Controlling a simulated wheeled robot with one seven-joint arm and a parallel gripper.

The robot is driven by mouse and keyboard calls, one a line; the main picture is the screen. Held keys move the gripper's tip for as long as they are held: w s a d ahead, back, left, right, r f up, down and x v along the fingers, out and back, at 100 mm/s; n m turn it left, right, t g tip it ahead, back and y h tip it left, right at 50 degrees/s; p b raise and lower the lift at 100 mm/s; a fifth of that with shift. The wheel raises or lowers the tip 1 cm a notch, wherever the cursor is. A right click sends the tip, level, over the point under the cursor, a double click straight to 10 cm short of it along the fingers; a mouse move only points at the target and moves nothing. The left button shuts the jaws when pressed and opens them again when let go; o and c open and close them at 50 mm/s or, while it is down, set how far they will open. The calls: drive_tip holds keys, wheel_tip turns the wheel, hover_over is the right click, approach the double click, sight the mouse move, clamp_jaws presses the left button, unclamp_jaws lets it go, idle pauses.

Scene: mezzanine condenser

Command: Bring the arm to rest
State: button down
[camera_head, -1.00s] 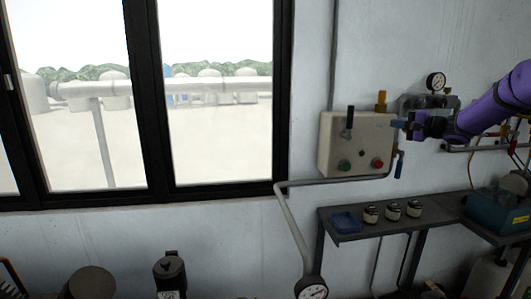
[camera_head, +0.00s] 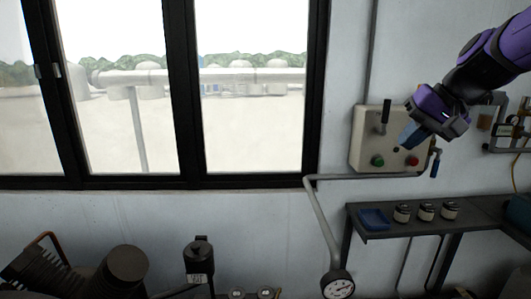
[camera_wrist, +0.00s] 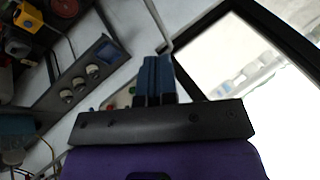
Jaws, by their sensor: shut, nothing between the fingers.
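My arm is purple and black and comes in from the upper right of the head view. My gripper (camera_head: 408,137) has blue fingers, shut with nothing between them. In the picture it overlaps the right part of the beige control box (camera_head: 365,150), which has a green button, a red button and a black lever. I cannot tell how far the fingers stand from the box. In the wrist view the two blue fingertips (camera_wrist: 157,68) lie side by side, and the box is mostly hidden behind them.
A dark shelf (camera_head: 480,212) below the box bears a blue tray (camera_head: 374,219) and several small jars (camera_head: 426,211). A grey pipe (camera_head: 322,215) runs down to a gauge (camera_head: 337,285). A black-framed window (camera_head: 185,95) fills the left. Dark machinery (camera_head: 125,268) stands at the lower left.

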drive_tip(key=s+d+f+n+h, duration=0.1)
drive_tip(key=s+f+h, duration=0.1)
drive_tip(key=s, duration=0.8)
drive_tip(key=s+d+f+n+h, duration=0.1)
drive_tip(key=s+f+h, duration=0.1)
drive_tip(key=s, duration=0.8)
drive_tip(key=shift+d+f+n+t+h, duration=0.15)
drive_tip(key=shift+n+t+h, duration=0.15)
drive_tip(key=shift+t+h, duration=0.15)
